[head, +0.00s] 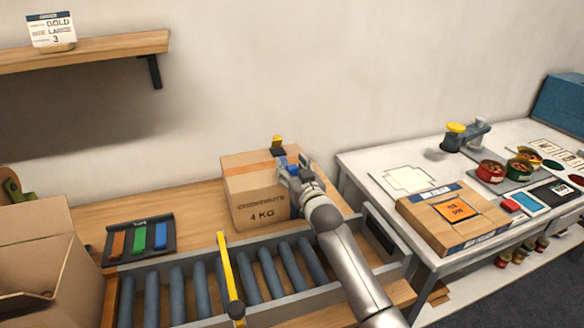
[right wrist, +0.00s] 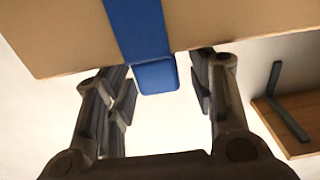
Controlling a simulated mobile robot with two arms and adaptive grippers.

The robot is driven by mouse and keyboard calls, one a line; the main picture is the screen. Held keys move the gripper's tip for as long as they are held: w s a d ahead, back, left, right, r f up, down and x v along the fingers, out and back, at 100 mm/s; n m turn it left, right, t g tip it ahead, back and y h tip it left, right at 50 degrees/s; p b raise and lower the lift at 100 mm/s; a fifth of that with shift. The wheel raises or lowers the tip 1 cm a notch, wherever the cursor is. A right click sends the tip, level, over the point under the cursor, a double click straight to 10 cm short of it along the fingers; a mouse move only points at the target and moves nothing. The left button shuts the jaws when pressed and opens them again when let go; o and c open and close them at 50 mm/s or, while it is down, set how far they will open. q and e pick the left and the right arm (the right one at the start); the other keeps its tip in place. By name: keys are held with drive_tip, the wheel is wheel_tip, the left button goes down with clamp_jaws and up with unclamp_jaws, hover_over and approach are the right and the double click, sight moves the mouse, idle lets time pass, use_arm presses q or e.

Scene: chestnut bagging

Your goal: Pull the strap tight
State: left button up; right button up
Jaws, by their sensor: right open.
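A closed cardboard box (head: 250,203) marked "CHESTNUTS 4 KG" stands on the wooden bench behind the roller conveyor. A blue strap (right wrist: 140,28) lies against the box, and its loose end (right wrist: 157,77) sticks out past the box edge. In the head view the strap (head: 294,203) shows only in part at the box's right side, beside my arm. My right gripper (head: 290,164) is at the box's upper right. In the right wrist view its fingers (right wrist: 164,95) are open, with the strap end between them and apart from both. My left gripper is not in view.
A roller conveyor (head: 190,295) with a yellow bar (head: 228,265) runs along the front. A tray of coloured strips (head: 140,239) and an open carton (head: 45,265) are at left. A white table (head: 365,160) with tins (head: 491,170) and a flat carton (head: 455,215) stands at right.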

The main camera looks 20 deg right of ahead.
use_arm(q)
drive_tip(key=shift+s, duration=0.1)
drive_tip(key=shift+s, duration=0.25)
use_arm(e)
drive_tip(key=s, duration=1.2)
drive_tip(key=shift+d, duration=0.25)
